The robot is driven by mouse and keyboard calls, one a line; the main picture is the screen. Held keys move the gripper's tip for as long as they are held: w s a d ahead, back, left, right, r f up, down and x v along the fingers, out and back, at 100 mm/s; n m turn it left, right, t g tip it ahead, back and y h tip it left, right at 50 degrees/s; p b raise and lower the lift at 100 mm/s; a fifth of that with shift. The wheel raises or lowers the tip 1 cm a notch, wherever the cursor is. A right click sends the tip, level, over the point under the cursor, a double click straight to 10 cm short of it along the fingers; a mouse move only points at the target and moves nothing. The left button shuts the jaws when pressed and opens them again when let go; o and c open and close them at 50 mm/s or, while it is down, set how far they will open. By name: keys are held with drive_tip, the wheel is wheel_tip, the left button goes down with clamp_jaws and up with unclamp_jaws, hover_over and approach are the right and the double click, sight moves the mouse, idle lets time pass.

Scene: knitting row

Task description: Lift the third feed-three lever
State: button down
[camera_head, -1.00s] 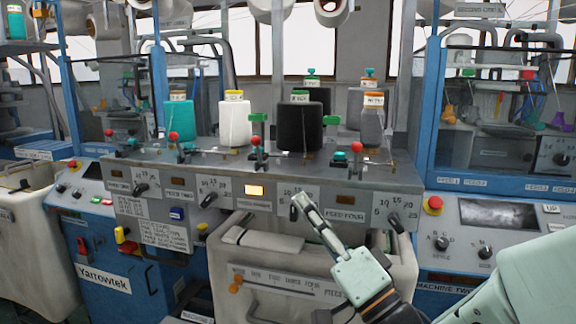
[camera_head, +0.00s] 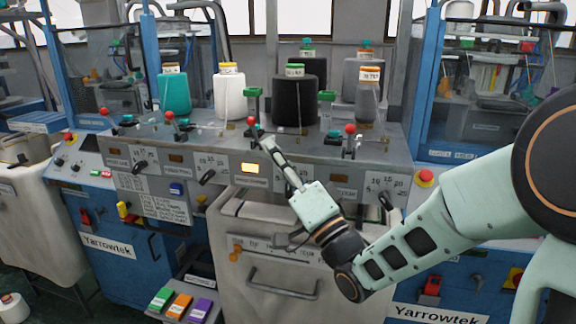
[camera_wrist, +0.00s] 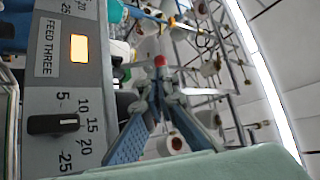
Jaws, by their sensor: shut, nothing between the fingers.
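The third feed lever has a red ball knob (camera_head: 251,120) on a thin stem, and stands on the grey machine ledge above the lit orange panel (camera_head: 251,169). My gripper (camera_head: 266,143) is shut and empty, with its tip just below and to the right of that knob. In the wrist view the red knob (camera_wrist: 160,61) shows just beyond the closed fingertips (camera_wrist: 157,84); I cannot tell whether they touch. The FEED THREE label (camera_wrist: 45,48) is beside the lit panel in that view.
Other red-knobbed levers stand left (camera_head: 169,115) and right (camera_head: 349,129). Yarn cones, including a black one (camera_head: 294,100), stand behind on the ledge. A black dial (camera_wrist: 52,124) is on the front panel. A pale bin (camera_head: 290,240) stands below.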

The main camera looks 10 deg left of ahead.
sight(254, 124)
drive_tip(key=shift+x, duration=2.1)
drive_tip(key=shift+p, duration=0.3)
